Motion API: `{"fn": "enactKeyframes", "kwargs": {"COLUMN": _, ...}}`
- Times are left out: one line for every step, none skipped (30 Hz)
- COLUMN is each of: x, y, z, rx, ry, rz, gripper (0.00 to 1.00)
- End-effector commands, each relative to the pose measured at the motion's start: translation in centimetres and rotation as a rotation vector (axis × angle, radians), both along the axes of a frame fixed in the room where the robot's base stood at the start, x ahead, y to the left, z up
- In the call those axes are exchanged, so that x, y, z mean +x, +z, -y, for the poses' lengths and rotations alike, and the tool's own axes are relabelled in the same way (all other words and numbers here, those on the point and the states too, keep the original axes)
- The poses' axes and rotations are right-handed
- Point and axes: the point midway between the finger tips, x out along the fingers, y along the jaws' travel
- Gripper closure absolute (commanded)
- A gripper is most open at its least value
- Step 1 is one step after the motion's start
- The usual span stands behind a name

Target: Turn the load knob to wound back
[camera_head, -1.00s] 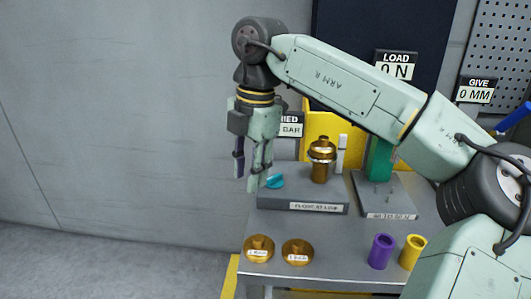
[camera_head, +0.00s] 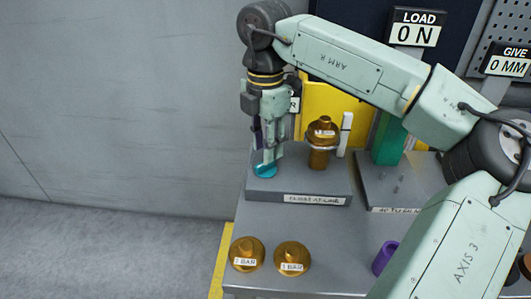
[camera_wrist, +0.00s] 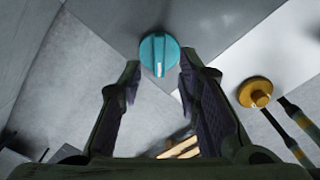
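A teal knob (camera_head: 264,170) with a raised grip bar sits at the left end of a low grey block. No load label shows on it. In the wrist view the knob (camera_wrist: 159,53) lies ahead between my fingertips, with a pale mark at the near end of its bar. My gripper (camera_head: 266,156) points down over the knob and partly hides it. In the wrist view my gripper (camera_wrist: 157,72) is open, one finger to each side of the knob. I cannot tell whether the fingers touch it. The load display (camera_head: 414,34) reads 0 N.
A brass fitting (camera_head: 320,145) and a white stick (camera_head: 345,134) stand right of the knob. A green post (camera_head: 387,140) is farther right. Two brass weights (camera_head: 247,254), (camera_head: 292,258) and a purple cup (camera_head: 385,257) are in front. The give display (camera_head: 508,66) reads 0 MM.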

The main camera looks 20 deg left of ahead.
Motion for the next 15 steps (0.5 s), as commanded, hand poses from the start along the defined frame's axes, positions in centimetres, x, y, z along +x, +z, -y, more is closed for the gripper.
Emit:
{"fn": "enactKeyframes", "kwargs": {"x": -0.1, "y": -0.7, "z": 0.0, "rx": 0.001, "ry": 0.002, "rz": -0.004, "gripper": 0.69}}
{"fn": "enactKeyframes", "kwargs": {"x": -0.1, "y": -1.2, "z": 0.0, "rx": 0.001, "ry": 0.002, "rz": -0.003, "gripper": 0.69}}
{"fn": "enactKeyframes", "kwargs": {"x": -0.1, "y": -1.8, "z": 0.0, "rx": 0.002, "ry": 0.001, "rz": -0.004, "gripper": 0.69}}
{"fn": "enactKeyframes", "kwargs": {"x": -0.1, "y": -2.2, "z": 0.0, "rx": 0.001, "ry": 0.0, "rz": -0.004, "gripper": 0.69}}
{"fn": "enactKeyframes", "kwargs": {"x": -0.1, "y": -2.5, "z": 0.0, "rx": 0.0, "ry": 0.0, "rz": -0.002, "gripper": 0.69}}
{"fn": "enactKeyframes", "kwargs": {"x": 0.0, "y": -3.0, "z": 0.0, "rx": 0.001, "ry": 0.0, "rz": -0.002, "gripper": 0.69}}
{"fn": "enactKeyframes", "kwargs": {"x": 0.0, "y": -3.2, "z": 0.0, "rx": 0.001, "ry": 0.0, "rz": -0.003, "gripper": 0.69}}
{"fn": "enactKeyframes", "kwargs": {"x": 0.0, "y": -3.5, "z": 0.0, "rx": 0.001, "ry": 0.0, "rz": -0.003, "gripper": 0.69}}
{"fn": "enactKeyframes", "kwargs": {"x": 0.0, "y": -3.7, "z": 0.0, "rx": 0.002, "ry": 0.0, "rz": -0.001, "gripper": 0.69}}
{"fn": "enactKeyframes", "kwargs": {"x": 0.0, "y": -3.8, "z": 0.0, "rx": 0.002, "ry": 0.0, "rz": -0.001, "gripper": 0.69}}
{"fn": "enactKeyframes", "kwargs": {"x": 0.0, "y": -3.9, "z": 0.0, "rx": 0.001, "ry": 0.0, "rz": 0.0, "gripper": 0.69}}
{"fn": "enactKeyframes", "kwargs": {"x": 0.0, "y": -4.0, "z": 0.0, "rx": 0.001, "ry": 0.0, "rz": 0.0, "gripper": 0.69}}
{"fn": "enactKeyframes", "kwargs": {"x": 0.0, "y": -4.0, "z": 0.0, "rx": 0.001, "ry": 0.0, "rz": 0.0, "gripper": 0.69}}
{"fn": "enactKeyframes", "kwargs": {"x": 0.0, "y": -4.0, "z": 0.0, "rx": 0.001, "ry": 0.0, "rz": 0.0, "gripper": 0.69}}
{"fn": "enactKeyframes", "kwargs": {"x": 0.0, "y": -4.1, "z": 0.0, "rx": 0.001, "ry": 0.0, "rz": 0.0, "gripper": 0.69}}
